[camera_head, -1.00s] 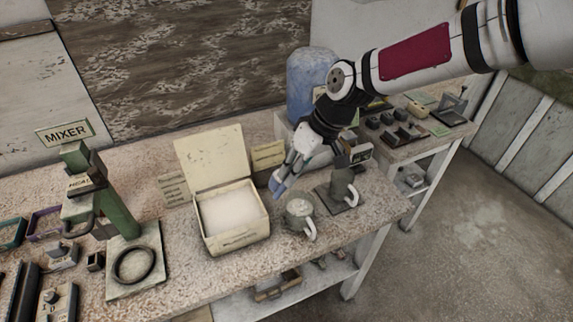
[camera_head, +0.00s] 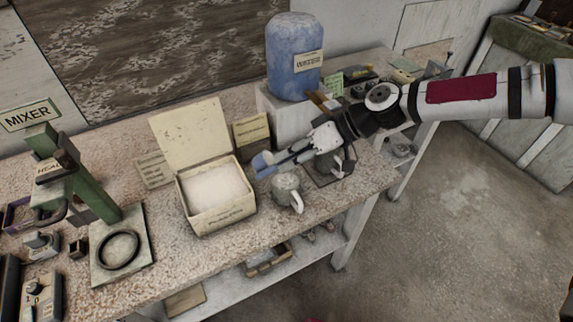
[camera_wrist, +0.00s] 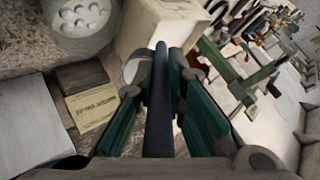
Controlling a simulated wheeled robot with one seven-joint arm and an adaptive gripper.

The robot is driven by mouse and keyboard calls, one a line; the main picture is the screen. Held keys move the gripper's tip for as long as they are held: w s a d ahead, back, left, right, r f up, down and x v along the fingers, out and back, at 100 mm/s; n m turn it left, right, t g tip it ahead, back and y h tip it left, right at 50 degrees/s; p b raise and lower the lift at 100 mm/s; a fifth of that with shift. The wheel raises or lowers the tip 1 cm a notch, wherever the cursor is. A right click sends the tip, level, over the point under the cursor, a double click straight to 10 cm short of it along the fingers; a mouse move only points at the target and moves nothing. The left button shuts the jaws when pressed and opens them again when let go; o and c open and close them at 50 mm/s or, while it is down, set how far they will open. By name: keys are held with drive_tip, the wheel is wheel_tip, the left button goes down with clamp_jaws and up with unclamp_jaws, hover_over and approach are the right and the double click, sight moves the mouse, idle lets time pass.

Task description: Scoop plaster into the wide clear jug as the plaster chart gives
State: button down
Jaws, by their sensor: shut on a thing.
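My gripper (camera_head: 290,157) is shut on a blue scoop (camera_head: 262,164). In the wrist view the scoop's dark handle (camera_wrist: 159,100) stands between my green fingers. The scoop is just right of the open box of white plaster (camera_head: 218,221), close to its right rim; I cannot tell its exact height or whether it carries plaster. A greyish jug with a pale handle (camera_head: 287,192) stands right of the box, just below the scoop in the picture. A second handled vessel (camera_head: 344,166) is partly hidden by my gripper. I cannot tell which is the wide jug.
A blue water tank (camera_head: 295,65) stands behind on a pale block. Small cards stand behind the box (camera_head: 251,130) and to its left (camera_head: 153,170), unreadable here. The green mixer stand (camera_head: 88,190) is at left. The bench's front edge runs close below the jug.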

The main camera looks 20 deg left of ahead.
drive_tip(key=shift+w+d+f+y+b, duration=0.3)
drive_tip(key=shift+d+y+b, duration=0.1)
drive_tip(key=shift+y+b, duration=0.1)
drive_tip(key=shift+d+f+g+y, duration=0.1)
drive_tip(key=shift+d+g+y, duration=0.05)
drive_tip(key=shift+g+y, duration=0.2)
drive_tip(key=shift+b, duration=0.3)
drive_tip(key=shift+w+d+f+g+y+b, duration=0.15)
drive_tip(key=shift+d+f+g+y+b, duration=0.1)
drive_tip(key=shift+y+b, duration=0.25)
drive_tip(key=shift+y, duration=0.25)
drive_tip(key=shift+b, duration=0.3)
drive_tip(key=shift+w+d+f+g+y+b, duration=0.1)
drive_tip(key=shift+d+f+g+y+b, duration=0.2)
drive_tip(key=shift+y+b, duration=0.4)
